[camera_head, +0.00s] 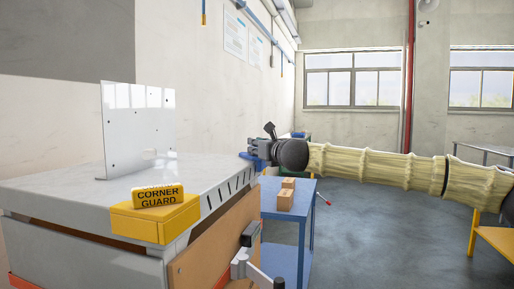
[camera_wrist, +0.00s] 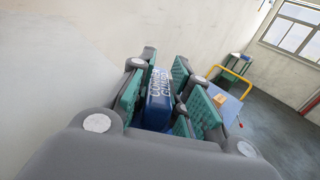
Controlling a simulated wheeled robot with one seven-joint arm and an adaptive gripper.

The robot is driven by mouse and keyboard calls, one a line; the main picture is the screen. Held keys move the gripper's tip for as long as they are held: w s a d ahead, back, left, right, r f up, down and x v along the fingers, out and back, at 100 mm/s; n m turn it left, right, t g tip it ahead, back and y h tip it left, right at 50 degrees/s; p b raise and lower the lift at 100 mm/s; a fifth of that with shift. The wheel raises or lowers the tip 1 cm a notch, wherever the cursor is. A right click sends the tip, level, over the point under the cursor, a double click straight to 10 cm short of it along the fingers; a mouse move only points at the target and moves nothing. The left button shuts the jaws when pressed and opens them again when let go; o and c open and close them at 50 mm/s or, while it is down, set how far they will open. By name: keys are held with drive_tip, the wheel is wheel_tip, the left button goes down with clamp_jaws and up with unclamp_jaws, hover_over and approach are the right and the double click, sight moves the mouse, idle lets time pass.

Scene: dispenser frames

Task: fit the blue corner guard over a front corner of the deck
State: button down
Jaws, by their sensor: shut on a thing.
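The grey deck (camera_head: 70,190) fills the left of the head view, with slots along its right edge. A yellow guard (camera_head: 150,222) marked "CORNER GUARD" sits on its near corner. My gripper (camera_head: 258,150) is at the deck's far right corner, reaching in from the right. It is shut on the blue corner guard (camera_wrist: 158,108), whose white lettering shows between the teal finger pads in the wrist view. A small blue part of the guard (camera_head: 247,156) shows at the deck's corner in the head view. I cannot tell whether it is seated there or just above.
A white upright plate (camera_head: 139,120) with holes stands on the deck. Below and beyond the deck is a blue table (camera_head: 283,232) with small cardboard boxes (camera_head: 286,195). A yellow-framed table (camera_head: 492,235) stands at right. Grey floor (camera_head: 390,220) between is clear.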

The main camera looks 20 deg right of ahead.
drive_tip(key=c, duration=1.3)
unclamp_jaws()
drive_tip(key=shift+o, duration=0.2)
drive_tip(key=s+d, duration=0.2)
drive_tip(key=s, duration=0.9)
drive_tip(key=shift+s+d, duration=0.15)
drive_tip(key=shift+s, duration=0.25)
